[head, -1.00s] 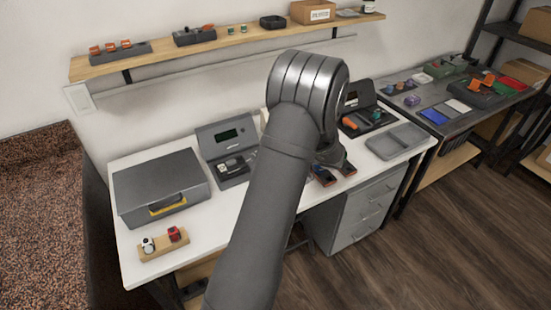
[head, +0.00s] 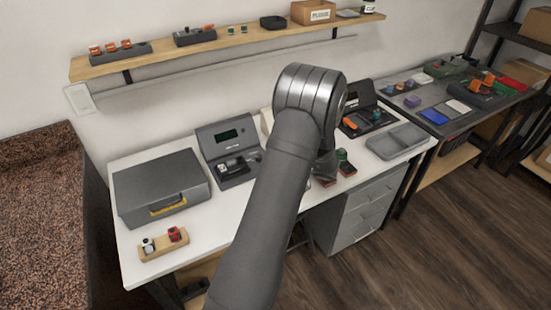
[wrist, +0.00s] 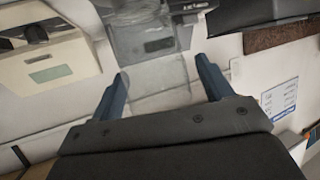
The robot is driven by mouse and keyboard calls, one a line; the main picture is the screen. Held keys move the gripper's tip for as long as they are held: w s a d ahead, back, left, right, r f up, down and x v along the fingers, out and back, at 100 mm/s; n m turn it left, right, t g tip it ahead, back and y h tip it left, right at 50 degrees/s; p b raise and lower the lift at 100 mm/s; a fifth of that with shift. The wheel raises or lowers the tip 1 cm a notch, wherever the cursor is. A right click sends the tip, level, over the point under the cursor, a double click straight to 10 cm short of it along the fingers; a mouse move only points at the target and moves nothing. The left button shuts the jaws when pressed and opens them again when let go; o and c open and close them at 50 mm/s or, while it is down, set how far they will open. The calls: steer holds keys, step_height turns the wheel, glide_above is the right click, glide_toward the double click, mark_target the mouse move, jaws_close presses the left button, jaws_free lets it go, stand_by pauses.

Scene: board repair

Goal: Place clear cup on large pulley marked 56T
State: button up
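In the head view, my arm covers the middle of the white table (head: 128,235) and hides the fingers.
A grey case (head: 160,183), an open device with a screen (head: 226,140) and a wooden holder (head: 163,245) stand on the left. A grey tray (head: 397,141) lies on the right. A cream device (wrist: 48,62) shows in the wrist view. A shelf (head: 235,40) runs above.

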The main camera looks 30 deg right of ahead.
steer(key=shift+s+r, duration=0.15)
steer(key=shift+r, duration=0.05)
steer(key=v, duration=1.1)
steer(key=shift+s+d, duration=0.2)
steer(key=shift+s, duration=0.1)
steer(key=x, duration=1.2)
steer(key=shift+w+a, duration=0.1)
steer(key=shift+a, duration=0.05)
step_height(320, 180, up, 2)
steer(key=shift+r, duration=0.95)
